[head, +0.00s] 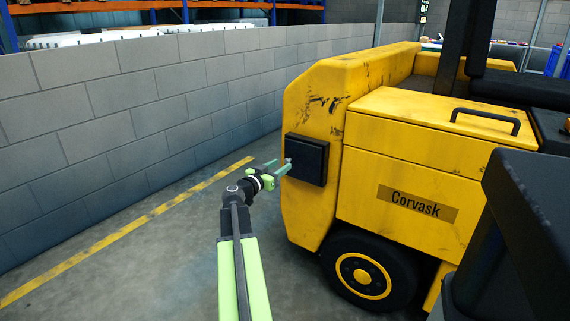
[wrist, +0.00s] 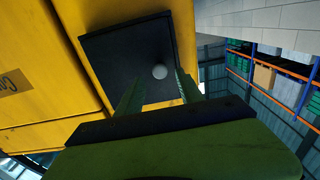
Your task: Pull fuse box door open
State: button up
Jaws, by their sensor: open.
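The fuse box door (head: 306,160) is a black, nearly square panel on the rear side of a yellow forklift. It looks shut in the head view. In the wrist view the door (wrist: 115,55) fills the upper middle, with a small round grey knob (wrist: 160,72) near its right side. My gripper (head: 279,168) is at the door's left edge, its fingers pointing at it. In the wrist view my gripper (wrist: 160,88) is open, with one finger on each side of the knob's line. I cannot tell whether the fingers touch the door.
The yellow forklift (head: 400,135) fills the right, with a black handle (head: 485,120) on its cover and a black wheel (head: 368,270) below. A grey block wall (head: 130,110) runs along the left. The floor (head: 150,265) between them is clear, with a yellow line on it.

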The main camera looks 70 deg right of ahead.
aim_at(286, 162)
jog(key=x, duration=0.3)
jog(key=shift+d, duration=0.3)
grip_shut()
jog(key=shift+s, duration=0.1)
dwell(1.0)
